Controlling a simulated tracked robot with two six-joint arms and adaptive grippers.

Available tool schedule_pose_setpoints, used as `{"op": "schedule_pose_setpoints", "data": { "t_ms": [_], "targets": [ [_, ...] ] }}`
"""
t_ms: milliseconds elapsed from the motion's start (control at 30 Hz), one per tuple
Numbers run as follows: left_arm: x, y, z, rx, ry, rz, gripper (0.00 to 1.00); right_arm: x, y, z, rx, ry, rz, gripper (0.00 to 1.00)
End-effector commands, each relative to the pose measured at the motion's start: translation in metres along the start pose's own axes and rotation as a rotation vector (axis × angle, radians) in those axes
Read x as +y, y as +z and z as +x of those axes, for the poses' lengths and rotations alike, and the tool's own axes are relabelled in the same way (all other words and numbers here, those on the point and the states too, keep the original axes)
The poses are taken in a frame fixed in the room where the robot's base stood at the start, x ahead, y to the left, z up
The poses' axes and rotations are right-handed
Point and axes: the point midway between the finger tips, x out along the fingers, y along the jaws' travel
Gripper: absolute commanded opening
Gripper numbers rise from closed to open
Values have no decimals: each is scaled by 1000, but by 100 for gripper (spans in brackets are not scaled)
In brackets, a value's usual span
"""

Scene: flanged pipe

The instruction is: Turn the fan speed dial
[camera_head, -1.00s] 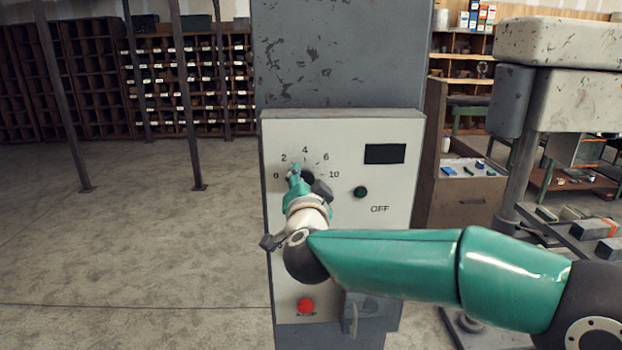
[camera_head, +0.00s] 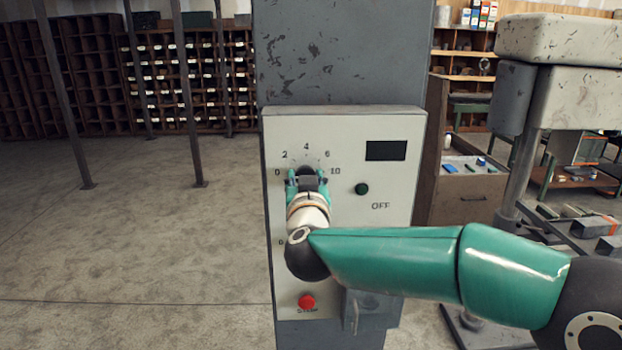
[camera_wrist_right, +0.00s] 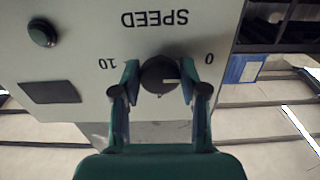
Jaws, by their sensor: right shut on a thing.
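The black fan speed dial (camera_head: 306,172) is on the pale front panel of the grey column, inside a printed scale from 0 to 10. My right gripper (camera_head: 307,181) is at the dial, its green fingers to the left and right of it. In the right wrist view the panel is upside down, and my right gripper (camera_wrist_right: 159,78) is shut on the dial (camera_wrist_right: 160,75) from both sides. The dial's white mark points to the right there, towards the finger on the 0 side. My left gripper is not in view.
The panel also has a green button (camera_head: 362,189), a dark display (camera_head: 386,151) and a red stop button (camera_head: 307,302). A grey machine (camera_head: 558,90) stands on the right. The floor to the left is open, apart from thin posts.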

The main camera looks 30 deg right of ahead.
Motion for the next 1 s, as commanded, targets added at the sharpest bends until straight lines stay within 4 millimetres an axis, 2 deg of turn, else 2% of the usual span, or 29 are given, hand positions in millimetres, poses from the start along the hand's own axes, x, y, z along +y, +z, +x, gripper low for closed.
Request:
{"op": "schedule_pose_setpoints", "data": {
  "t_ms": [33,533,567,667,700,1000],
  "targets": [
    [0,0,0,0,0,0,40,-1,5,0,-11,-3,-14,8],
    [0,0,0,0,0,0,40,0,3,0,-5,-1,-31,8],
    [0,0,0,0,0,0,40,0,2,0,-5,-1,-31,48],
    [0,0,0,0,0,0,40,0,2,0,-3,0,-30,64],
    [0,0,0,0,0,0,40,0,1,0,-3,0,-30,68],
    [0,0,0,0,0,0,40,0,0,-1,1,1,-28,68]
  ]
}}
